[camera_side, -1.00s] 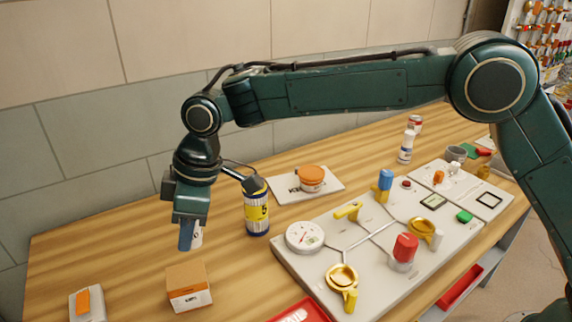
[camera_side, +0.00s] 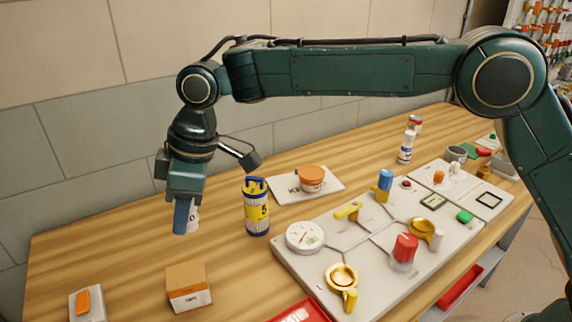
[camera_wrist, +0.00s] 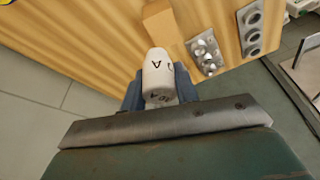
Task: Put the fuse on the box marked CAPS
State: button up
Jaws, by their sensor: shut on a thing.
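The fuse (camera_side: 193,221) is a small white cylinder with dark lettering. My gripper (camera_side: 186,222) is shut on it, with the blue fingers pointing down. In the wrist view the fuse (camera_wrist: 158,75) sticks out between the fingers (camera_wrist: 158,98), and its lower part is hidden. The box marked CAPS (camera_side: 188,287) is a small brown carton with a pale lettered front, its small print hard to read. It stands on the wooden table at the front left. The fuse is in the air above the box, apart from it. The wrist view also shows the brown box (camera_wrist: 161,24) beyond the fuse.
A yellow-labelled canister (camera_side: 256,210) stands right of my gripper. An orange-lidded tub (camera_side: 311,178) sits on a white plate behind it. A valve panel (camera_side: 372,262) fills the right, with a red tray (camera_side: 300,311) in front. An orange rocker switch (camera_side: 85,302) lies left of the box.

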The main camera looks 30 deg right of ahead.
aim_at(176, 272)
notch_tip(176, 272, up, 10)
jog(key=a+m+t, duration=0.1)
jog(key=a+m, duration=0.2)
jog(key=m, duration=0.1)
jog(key=shift+r+h, duration=0.15)
jog(key=shift+h, duration=0.25)
jog(key=shift+w+f, duration=0.1)
jog(key=shift+f, duration=9.95)
jog(key=shift+f, duration=0.1)
jog(key=o, duration=1.1)
